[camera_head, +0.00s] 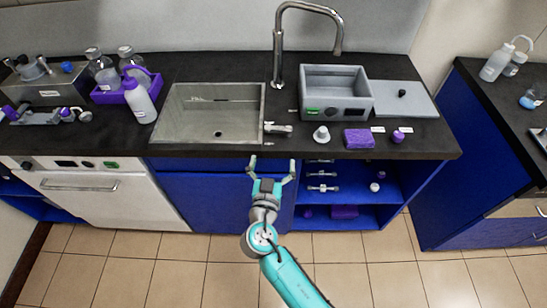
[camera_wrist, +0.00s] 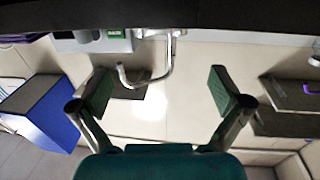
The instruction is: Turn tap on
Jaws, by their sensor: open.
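The tap is a tall metal gooseneck (camera_head: 277,55) behind the sink (camera_head: 215,108) in the head view, its spout curving over to the right. A small metal lever-like piece (camera_head: 279,128) lies at the sink's front right edge. My gripper (camera_head: 272,164) is open and empty in front of the counter edge, just below that piece in the picture and apart from it. In the wrist view, a curved metal pipe (camera_wrist: 146,80), which looks like the tap, shows between the spread fingers of my gripper (camera_wrist: 160,92), farther off.
A grey bath (camera_head: 335,95) stands right of the tap. A purple bottle rack (camera_head: 128,92) stands left of the sink. Tiled floor (camera_head: 150,275) is clear.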

